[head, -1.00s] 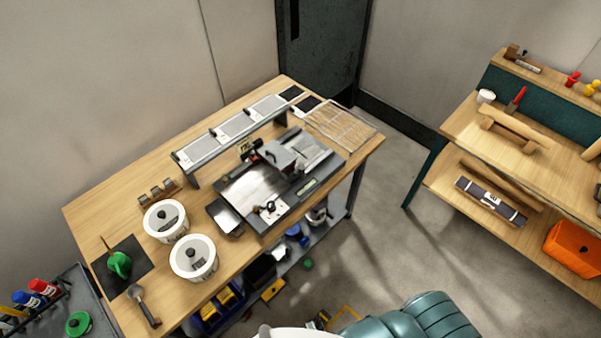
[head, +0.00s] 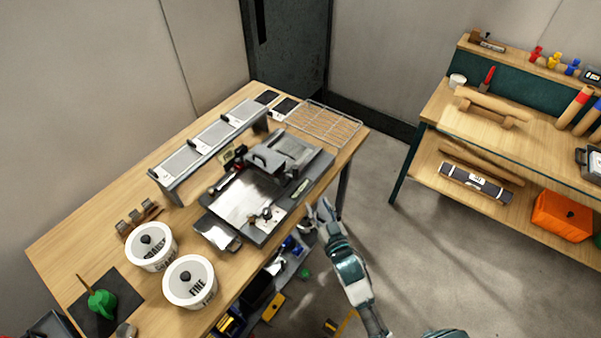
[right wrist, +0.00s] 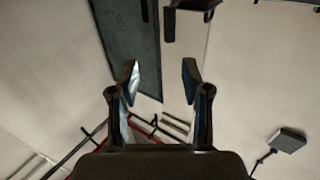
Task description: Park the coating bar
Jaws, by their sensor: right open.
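The dark coating machine (head: 313,183) with a shiny metal bed (head: 238,201) sits on the wooden bench. A dark grey carriage block (head: 284,150) sits on its far part. A thin dark rod with red on it (head: 226,179) lies along the machine's left side; I cannot tell if it is the coating bar. My right gripper (head: 318,212) is beside the machine's near right edge, apart from the carriage. In the right wrist view the right gripper (right wrist: 158,84) is open with nothing between its fingers. My left gripper is not in view.
A long raised shelf (head: 210,146) with grey panels stands behind the machine. A wire rack (head: 325,124) lies at the bench's far right. A second workbench (head: 470,120) stands at right, with open floor between.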

